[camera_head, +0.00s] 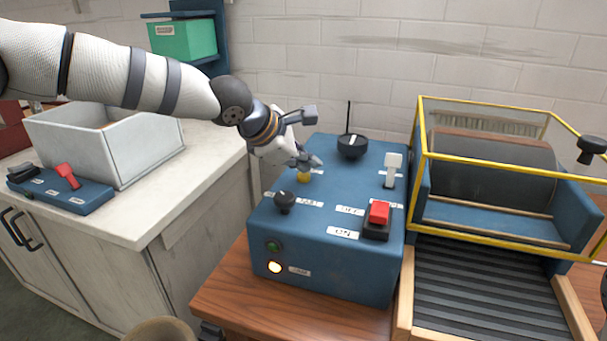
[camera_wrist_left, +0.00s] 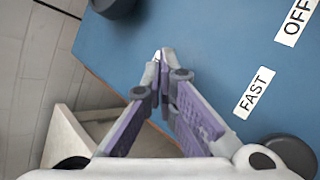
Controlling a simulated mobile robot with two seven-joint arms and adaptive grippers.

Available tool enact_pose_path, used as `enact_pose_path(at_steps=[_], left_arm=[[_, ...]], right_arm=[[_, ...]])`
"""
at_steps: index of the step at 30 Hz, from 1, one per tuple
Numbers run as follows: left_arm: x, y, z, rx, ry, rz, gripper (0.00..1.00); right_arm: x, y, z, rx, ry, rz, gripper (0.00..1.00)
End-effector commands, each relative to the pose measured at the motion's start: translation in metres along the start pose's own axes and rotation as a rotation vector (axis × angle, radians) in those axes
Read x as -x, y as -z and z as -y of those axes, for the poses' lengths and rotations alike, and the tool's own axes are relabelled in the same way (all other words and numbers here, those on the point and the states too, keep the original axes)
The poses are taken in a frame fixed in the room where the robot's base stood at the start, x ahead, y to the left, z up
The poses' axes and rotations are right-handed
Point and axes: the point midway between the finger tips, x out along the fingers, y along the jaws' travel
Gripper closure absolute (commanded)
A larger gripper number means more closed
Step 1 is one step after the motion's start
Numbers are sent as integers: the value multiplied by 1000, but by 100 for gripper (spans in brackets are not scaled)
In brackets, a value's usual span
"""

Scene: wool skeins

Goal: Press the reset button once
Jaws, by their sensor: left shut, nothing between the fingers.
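The blue control box (camera_head: 330,255) stands on a wooden table. A small yellow button (camera_head: 303,178) sits on its top, partly covered by my left gripper. I cannot read a reset label on any control. My left gripper (camera_head: 312,161) is shut and empty, its fingertips over the box top just by the yellow button; whether they touch it I cannot tell. In the left wrist view the shut fingertips (camera_wrist_left: 164,55) show above the blue top, with a FAST label (camera_wrist_left: 254,93) to their right; the yellow button is not visible there. My right gripper is not in view.
The box top also carries a red switch (camera_head: 379,212), a white lever (camera_head: 392,170), a black dial (camera_head: 352,146) and a black knob (camera_head: 284,201). A green button (camera_head: 273,246) and lit lamp (camera_head: 275,267) are on its front. A yellow-framed drum machine (camera_head: 490,167) stands right.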

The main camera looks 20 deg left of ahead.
Motion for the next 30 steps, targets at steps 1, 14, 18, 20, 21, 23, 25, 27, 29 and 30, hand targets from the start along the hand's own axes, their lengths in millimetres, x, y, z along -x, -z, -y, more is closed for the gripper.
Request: enact_pose_path(at_steps=[1,14,18,20,21,23,25,27,29,30], left_arm=[[0,0,0,0,0,0,100],[-4,3,3,0,0,0,100],[-5,4,4,0,1,0,100],[-6,4,4,0,1,0,100],[-6,4,5,0,1,0,100],[-7,5,5,0,1,-1,100],[-7,5,6,0,1,-1,100],[-8,6,6,0,1,-1,100],[-8,6,6,0,1,-1,100],[-8,6,6,0,1,-1,100]], right_arm=[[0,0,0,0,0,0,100],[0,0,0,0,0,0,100],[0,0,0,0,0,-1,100],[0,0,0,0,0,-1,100],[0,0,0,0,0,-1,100],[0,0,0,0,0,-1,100],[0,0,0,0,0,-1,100],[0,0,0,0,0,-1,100],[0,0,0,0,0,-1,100],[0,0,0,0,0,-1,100]])
